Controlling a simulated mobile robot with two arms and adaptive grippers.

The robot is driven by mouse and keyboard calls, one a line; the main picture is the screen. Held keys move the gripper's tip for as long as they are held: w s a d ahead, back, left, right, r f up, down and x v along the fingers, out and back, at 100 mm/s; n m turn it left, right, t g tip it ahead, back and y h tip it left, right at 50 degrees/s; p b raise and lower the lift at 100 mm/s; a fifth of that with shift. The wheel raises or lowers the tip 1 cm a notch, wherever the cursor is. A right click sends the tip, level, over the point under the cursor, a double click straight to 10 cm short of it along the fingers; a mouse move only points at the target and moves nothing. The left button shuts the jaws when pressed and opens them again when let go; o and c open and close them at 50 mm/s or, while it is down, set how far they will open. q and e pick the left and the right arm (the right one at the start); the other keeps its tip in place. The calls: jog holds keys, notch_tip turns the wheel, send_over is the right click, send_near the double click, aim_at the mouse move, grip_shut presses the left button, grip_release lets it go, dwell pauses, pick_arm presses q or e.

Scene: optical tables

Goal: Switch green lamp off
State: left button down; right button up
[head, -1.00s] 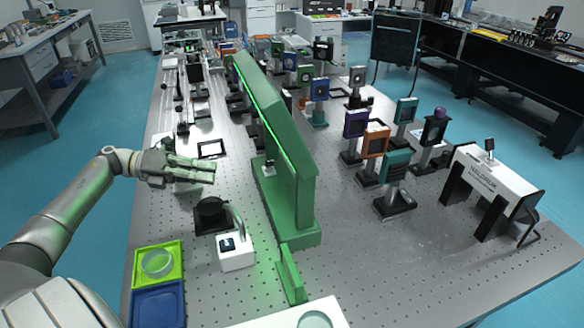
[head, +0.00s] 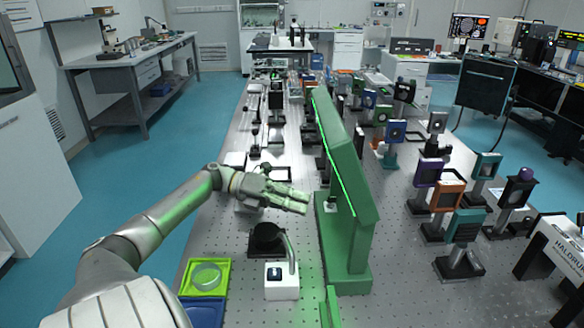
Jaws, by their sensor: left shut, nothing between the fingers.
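The green lamp (head: 349,225) is a tall, slanted green panel standing on the optical table. A bright green strip along its edge is lit and casts green light on my arm. A small white switch-like part (head: 331,204) sits low on its left face. My left gripper (head: 305,203) is shut and empty, with its fingers pointing right at that part. In the picture a small gap shows between the fingertips and the part; its depth is hard to judge. My right gripper is not in view.
Below my left gripper stand a black round device (head: 266,238) and a white box with a bent arm (head: 282,283). A lime tray (head: 222,288) with a glass dish and a blue tray (head: 200,314) are at front left. Several optical mounts stand right of the lamp.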

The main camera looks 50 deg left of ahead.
aim_at(321, 219)
pick_arm(q)
jog(key=x, duration=0.6)
jog(key=shift+w+a+r+n+h, duration=0.1)
jog(key=shift+a+r+n+h, duration=0.2)
jog(key=shift+n, duration=0.3)
dwell(0.3)
jog(key=shift+w+a+r+n, duration=0.15)
jog(key=shift+r+n, duration=0.25)
jog(key=shift+n, duration=0.6)
jog(key=shift+w+a+r+n+t+h+b, duration=0.1)
jog(key=shift+a+r+n+t+h+b, duration=0.1)
jog(key=shift+n+h, duration=0.3)
jog(key=shift+w+a+r+n+t+h+b, duration=0.1)
jog(key=shift+w+n+h+b, duration=0.1)
jog(key=shift+n, duration=0.5)
jog(key=shift+a+r, duration=0.1)
jog(key=shift+v, duration=6.05)
